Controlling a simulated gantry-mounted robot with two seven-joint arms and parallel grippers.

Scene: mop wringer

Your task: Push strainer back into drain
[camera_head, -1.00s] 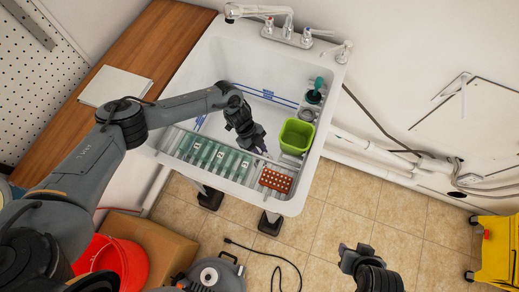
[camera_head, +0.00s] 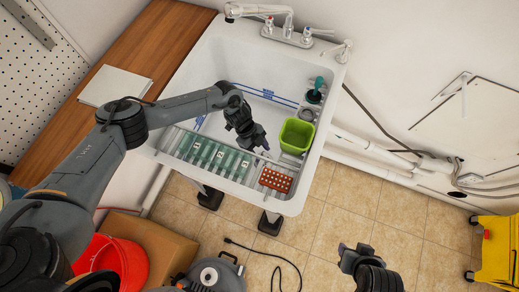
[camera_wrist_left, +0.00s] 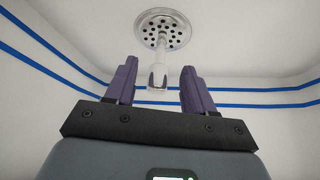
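The strainer (camera_wrist_left: 163,28) is a round metal disc with holes, with a pale stem (camera_wrist_left: 159,78) reaching from it toward my left gripper. It shows in the left wrist view at the top centre. My left gripper (camera_wrist_left: 159,82) has its two purple fingers apart, with the stem's end between them and visible gaps on both sides. In the head view my left gripper (camera_head: 264,145) points down inside the white sink (camera_head: 215,65); the strainer is hidden there. I cannot tell how the disc sits in the drain. My right gripper (camera_head: 355,250) is over the floor, fingers apart and empty.
A green container (camera_head: 296,136), a red-brown sponge-like block (camera_head: 275,180) and a dark plunger-like item (camera_head: 315,92) sit along the sink's right side and front. Striped green packs (camera_head: 213,158) line the front. The faucet (camera_head: 288,30) is at the back.

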